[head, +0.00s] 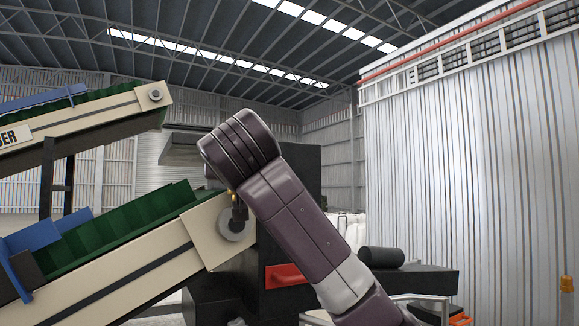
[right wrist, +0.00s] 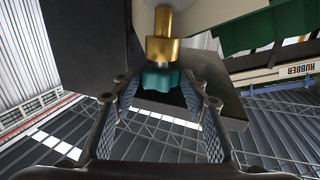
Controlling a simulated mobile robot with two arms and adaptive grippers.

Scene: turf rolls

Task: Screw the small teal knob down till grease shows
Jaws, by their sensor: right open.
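The small teal knob (right wrist: 161,82) shows in the right wrist view, at the end of a brass fitting (right wrist: 162,48) on a pale housing. My right gripper (right wrist: 160,92) is open, with one textured finger on each side of the knob. Gaps seem to show between the fingers and the knob; I cannot tell whether they touch. In the head view my right arm rises from the lower right and bends beside the lower conveyor's end. A bit of brass (head: 234,197) shows there; the knob cannot be made out. No grease can be made out. My left gripper is not in view.
The lower conveyor (head: 150,262), with a green belt and cream side, ends close to my right arm. An upper conveyor (head: 95,124) lies at the left. A dark roll (head: 382,257) lies on a dark surface at right.

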